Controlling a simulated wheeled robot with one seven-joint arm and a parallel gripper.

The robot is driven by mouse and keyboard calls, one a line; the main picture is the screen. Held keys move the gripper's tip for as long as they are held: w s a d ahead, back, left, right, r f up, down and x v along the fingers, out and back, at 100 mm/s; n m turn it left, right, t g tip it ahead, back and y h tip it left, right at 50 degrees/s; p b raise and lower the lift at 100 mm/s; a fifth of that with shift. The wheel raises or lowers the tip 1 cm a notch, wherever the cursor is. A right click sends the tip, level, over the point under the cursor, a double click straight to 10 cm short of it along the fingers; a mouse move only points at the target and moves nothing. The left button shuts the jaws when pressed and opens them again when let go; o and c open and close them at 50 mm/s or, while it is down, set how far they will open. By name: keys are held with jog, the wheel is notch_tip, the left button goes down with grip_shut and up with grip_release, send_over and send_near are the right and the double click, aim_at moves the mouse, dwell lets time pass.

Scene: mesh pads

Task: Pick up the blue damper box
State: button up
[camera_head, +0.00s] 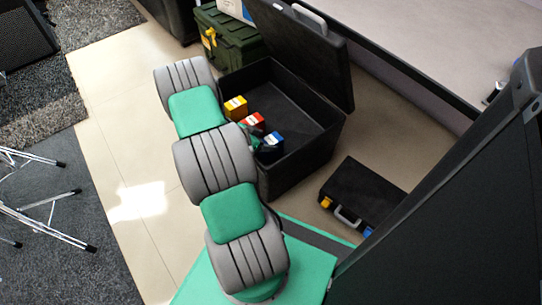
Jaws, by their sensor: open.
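The blue damper box (275,142) stands inside the open black case, at the near end of a short row of small boxes along its left side. My gripper (258,142) is inside the case, small and dark, just left of the blue box and partly hidden behind my arm. It is open. I cannot tell whether its fingers touch the box or reach around it.
The open black case (318,150) has its lid raised at the back. A red box (252,119) and a yellow box (236,106) stand in it near my arm. A green toolbox (232,38) is behind; a closed black case (362,190) lies right. The case's right part is empty.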

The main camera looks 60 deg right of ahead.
aim_at(275, 141)
jog(key=b+x, duration=0.3)
jog(key=x, duration=0.3)
jog(key=shift+s+d+f+b, duration=0.15)
jog(key=shift+s+b, duration=0.05)
jog(key=shift+b, duration=0.15)
jog(key=shift+d+f, duration=0.1)
jog(key=shift+d, duration=0.1)
jog(key=c, duration=1.7)
